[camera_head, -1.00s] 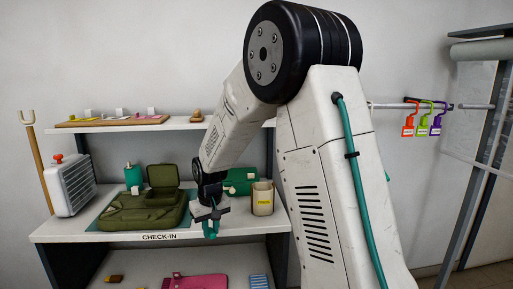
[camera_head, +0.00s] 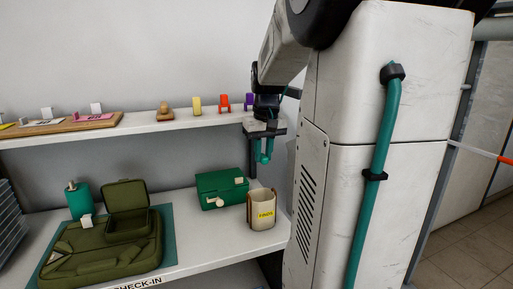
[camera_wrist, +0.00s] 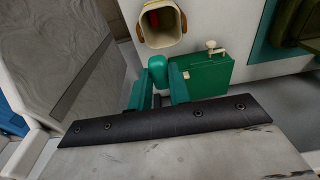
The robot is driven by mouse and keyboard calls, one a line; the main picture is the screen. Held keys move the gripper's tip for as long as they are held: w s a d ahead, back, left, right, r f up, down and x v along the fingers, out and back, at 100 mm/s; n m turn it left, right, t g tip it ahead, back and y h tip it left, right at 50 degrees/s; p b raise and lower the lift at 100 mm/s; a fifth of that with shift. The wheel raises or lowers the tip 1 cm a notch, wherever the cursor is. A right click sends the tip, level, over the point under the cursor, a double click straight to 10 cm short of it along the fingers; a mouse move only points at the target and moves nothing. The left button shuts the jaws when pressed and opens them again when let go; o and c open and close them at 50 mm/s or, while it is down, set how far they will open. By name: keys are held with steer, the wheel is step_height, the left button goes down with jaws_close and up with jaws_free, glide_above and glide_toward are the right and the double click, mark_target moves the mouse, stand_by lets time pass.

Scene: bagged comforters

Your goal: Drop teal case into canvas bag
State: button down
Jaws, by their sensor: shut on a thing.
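The teal case (camera_wrist: 156,68) is a small rounded piece between the teal fingers of my gripper (camera_wrist: 157,92) in the wrist view. My gripper (camera_head: 264,156) is shut on it and points down, raised above the counter in the head view. The canvas bag (camera_head: 262,213) is a beige open-topped container with brown handles and a yellow label, standing upright near the counter's right end. The gripper is above it and apart from it. In the wrist view the bag's open mouth (camera_wrist: 162,24) lies just beyond the case. The fingers partly hide the case in the head view.
A green box (camera_head: 221,189) stands left of the bag. An open olive case (camera_head: 100,257) lies on a teal mat further left, near a teal bottle (camera_head: 80,201). An upper shelf (camera_head: 150,126) with small items runs behind.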

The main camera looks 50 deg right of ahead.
mark_target(264, 156)
steer(key=shift+s+d+f, duration=0.1)
steer(key=shift+f, duration=2.35)
steer(key=c, duration=1.2)
jaws_free()
steer(key=shift+c, duration=0.2)
steer(key=r, duration=0.7)
steer(key=shift+s+a+r, duration=0.25)
steer(key=shift+s+r, duration=0.1)
steer(key=shift+r, duration=0.05)
